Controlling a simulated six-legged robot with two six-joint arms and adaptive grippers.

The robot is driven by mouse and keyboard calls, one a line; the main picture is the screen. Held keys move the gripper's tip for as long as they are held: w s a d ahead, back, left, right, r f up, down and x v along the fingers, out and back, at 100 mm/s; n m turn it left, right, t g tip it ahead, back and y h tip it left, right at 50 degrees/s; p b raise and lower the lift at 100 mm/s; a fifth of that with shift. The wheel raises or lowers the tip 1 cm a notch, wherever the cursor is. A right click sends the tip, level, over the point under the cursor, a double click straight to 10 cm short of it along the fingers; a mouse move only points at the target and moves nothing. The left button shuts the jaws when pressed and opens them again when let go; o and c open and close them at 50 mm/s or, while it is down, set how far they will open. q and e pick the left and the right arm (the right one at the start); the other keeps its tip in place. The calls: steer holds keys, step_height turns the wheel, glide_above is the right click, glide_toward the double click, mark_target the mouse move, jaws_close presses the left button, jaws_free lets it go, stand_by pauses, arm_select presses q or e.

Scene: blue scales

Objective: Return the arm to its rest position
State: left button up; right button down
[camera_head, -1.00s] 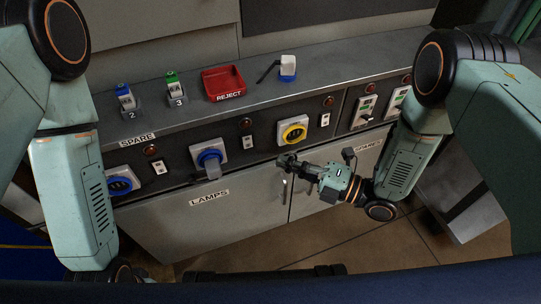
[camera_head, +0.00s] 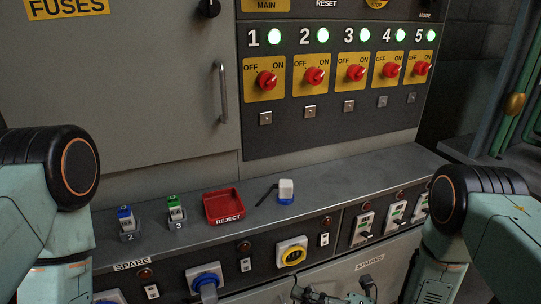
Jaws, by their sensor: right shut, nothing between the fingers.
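My right arm (camera_head: 440,262) comes in from the right, bent at its black elbow joint. My right gripper (camera_head: 300,293) shows only in part at the bottom edge, low in front of the cabinet doors below the yellow socket (camera_head: 292,252). It is shut and empty. The picture's lower edge cuts off most of the wrist. My left arm (camera_head: 45,225) stands at the left edge, and its gripper is out of the picture.
The ledge holds a red REJECT tray (camera_head: 223,206), a blue plug (camera_head: 126,222), a green plug (camera_head: 177,212) and a white-and-blue plug (camera_head: 286,190). A blue socket (camera_head: 205,278) sits on the front. Above is a panel of red switches (camera_head: 315,76) with lit green lamps.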

steer(key=s+d+f+m+g+h, duration=0.1)
steer(key=s+d+f+m+h, duration=0.2)
steer(key=f+m+h, duration=0.5)
steer(key=s+d+f+m+g+h, duration=0.1)
steer(key=s+d+f+m+h, duration=0.3)
steer(key=m, duration=0.7)
steer(key=s+d+m+g+h, duration=0.2)
steer(key=s+m, duration=0.4)
steer(key=s, duration=0.3)
steer(key=s+d+r+m+g+h, duration=0.1)
steer(key=s+d+m+g+h, duration=0.1)
steer(key=s+d+m+g, duration=0.2)
steer(key=s+m, duration=0.2)
steer(key=s, duration=0.2)
steer(key=shift+s+d+r, duration=0.2)
steer(key=shift+s+r, duration=0.1)
steer(key=shift+s, duration=0.1)
